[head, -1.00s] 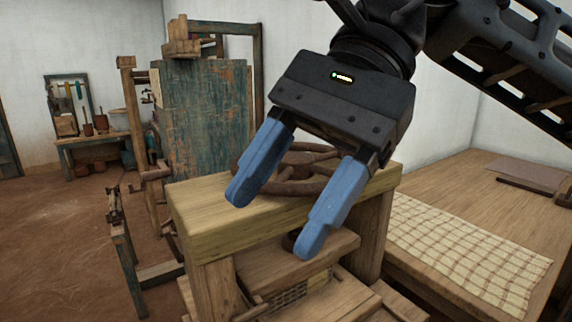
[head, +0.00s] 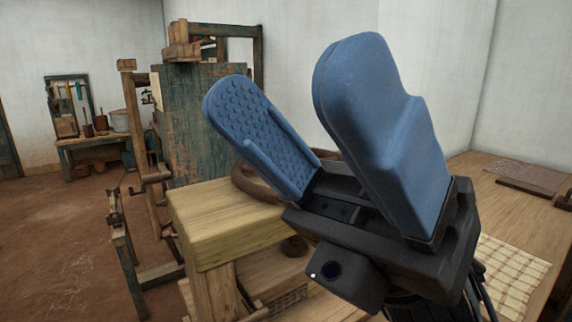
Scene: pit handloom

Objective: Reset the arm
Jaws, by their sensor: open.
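My gripper (head: 290,95) fills the right middle of the head view, close to the camera. Its two blue fingers point up and to the left, spread well apart, with nothing between them. The inner pad of the left finger shows a studded surface. The dark gripper body hides part of the wooden loom frame (head: 222,222) behind it. Most of my arm is out of view below the gripper.
A wooden table with a checked cloth (head: 512,264) is at right. Bare floor (head: 60,225) lies open at left.

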